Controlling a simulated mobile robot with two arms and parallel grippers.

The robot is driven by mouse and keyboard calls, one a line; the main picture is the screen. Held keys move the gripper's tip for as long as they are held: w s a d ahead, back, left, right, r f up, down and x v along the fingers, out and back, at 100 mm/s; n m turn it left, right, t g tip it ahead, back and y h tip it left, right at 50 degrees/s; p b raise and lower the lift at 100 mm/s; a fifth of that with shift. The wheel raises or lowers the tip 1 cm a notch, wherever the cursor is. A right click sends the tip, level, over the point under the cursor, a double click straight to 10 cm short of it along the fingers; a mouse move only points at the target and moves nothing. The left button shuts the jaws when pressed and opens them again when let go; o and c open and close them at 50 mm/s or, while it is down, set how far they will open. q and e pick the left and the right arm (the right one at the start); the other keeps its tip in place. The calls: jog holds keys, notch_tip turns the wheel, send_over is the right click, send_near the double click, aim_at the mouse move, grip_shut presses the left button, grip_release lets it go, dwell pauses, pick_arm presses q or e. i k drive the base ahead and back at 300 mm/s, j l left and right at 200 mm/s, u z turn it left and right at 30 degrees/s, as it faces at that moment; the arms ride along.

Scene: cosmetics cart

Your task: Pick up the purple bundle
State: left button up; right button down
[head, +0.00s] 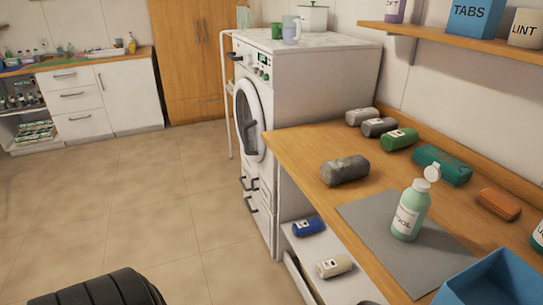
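I cannot make out a clearly purple bundle in the head view. The nearest in colour is a dark blue bundle (308,226) with a white label, lying on the white lower shelf under the wooden counter. A beige bundle (334,266) lies on that shelf in front of it. On the counter lie a mottled grey bundle (345,170), a light grey one (361,116), a dark grey one (379,127), a green one (399,138), a teal one (442,165) and an orange one (498,203). Neither gripper is in view.
The wooden counter (300,152) also bears a grey mat (366,228), an open pale green bottle (408,215) and a blue bin (497,278). A white washing machine (315,95) stands behind it. The tiled floor (140,210) at left is mostly clear.

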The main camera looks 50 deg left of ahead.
aim_at(333, 172)
jog(key=u, duration=0.9)
jog(key=z, duration=2.55)
jog(key=u, duration=2.55)
jog(key=i+z, duration=0.15)
jog(key=z, duration=0.3)
jog(key=i+j+z, duration=0.15)
jog(key=z, duration=0.3)
